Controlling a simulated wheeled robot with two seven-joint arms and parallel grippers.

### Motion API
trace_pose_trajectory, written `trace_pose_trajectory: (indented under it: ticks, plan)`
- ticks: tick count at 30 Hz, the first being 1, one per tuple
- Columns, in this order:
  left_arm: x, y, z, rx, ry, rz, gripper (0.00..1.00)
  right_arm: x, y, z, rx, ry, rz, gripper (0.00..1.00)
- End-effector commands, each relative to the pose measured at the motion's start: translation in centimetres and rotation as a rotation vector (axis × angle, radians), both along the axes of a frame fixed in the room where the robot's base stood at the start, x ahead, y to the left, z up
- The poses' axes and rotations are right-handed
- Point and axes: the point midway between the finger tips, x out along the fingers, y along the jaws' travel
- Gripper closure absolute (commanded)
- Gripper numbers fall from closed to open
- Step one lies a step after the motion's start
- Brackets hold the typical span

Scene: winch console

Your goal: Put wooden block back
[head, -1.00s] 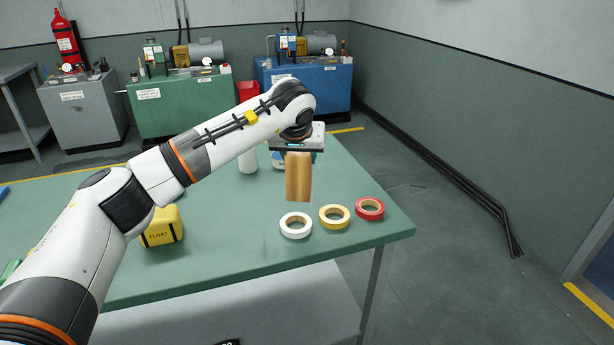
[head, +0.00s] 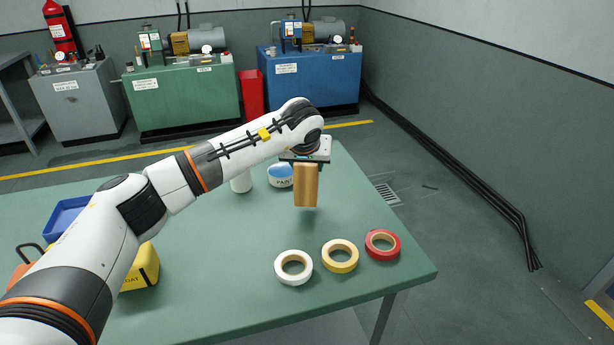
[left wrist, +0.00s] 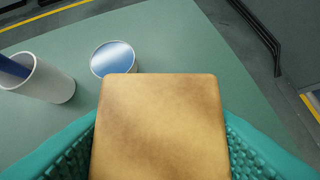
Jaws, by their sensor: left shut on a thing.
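The wooden block (head: 306,187) is a tan upright block held in my left gripper (head: 305,163). In the head view it hangs above the green table, near its right part, behind the rolls of tape. In the left wrist view the block (left wrist: 160,125) fills the middle, between two teal ridged finger pads. My left gripper is shut on it. The fingers are mostly hidden in the head view. My right gripper is not in view.
On the green table (head: 215,285) lie white (head: 293,268), yellow (head: 340,256) and red (head: 382,245) tape rolls in front of the block. A paint tin (head: 280,176) and white cup (head: 241,182) stand behind. A yellow float box (head: 143,268) and blue tray (head: 66,216) are left.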

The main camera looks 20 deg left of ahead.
Motion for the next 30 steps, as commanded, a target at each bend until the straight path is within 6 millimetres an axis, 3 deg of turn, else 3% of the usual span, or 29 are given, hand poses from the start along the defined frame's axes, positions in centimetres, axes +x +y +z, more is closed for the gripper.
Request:
trace_pose_trajectory:
  ticks: [8, 18, 19, 22, 30]
  plan:
    - [0.0, 0.0, -3.4, -0.001, 0.002, -0.001, 0.85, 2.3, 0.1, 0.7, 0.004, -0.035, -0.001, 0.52]
    - [0.0, 0.0, -3.9, -0.001, -0.001, -0.001, 0.85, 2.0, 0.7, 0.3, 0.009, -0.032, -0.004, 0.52]
    - [0.0, 0.0, -3.8, 0.001, 0.000, -0.001, 0.44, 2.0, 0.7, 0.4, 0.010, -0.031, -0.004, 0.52]
    - [0.0, 0.0, -3.8, 0.000, 0.001, -0.001, 0.28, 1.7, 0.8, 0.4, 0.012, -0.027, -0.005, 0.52]
    - [0.0, 0.0, -3.8, 0.000, 0.001, -0.001, 0.27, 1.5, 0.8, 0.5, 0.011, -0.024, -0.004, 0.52]
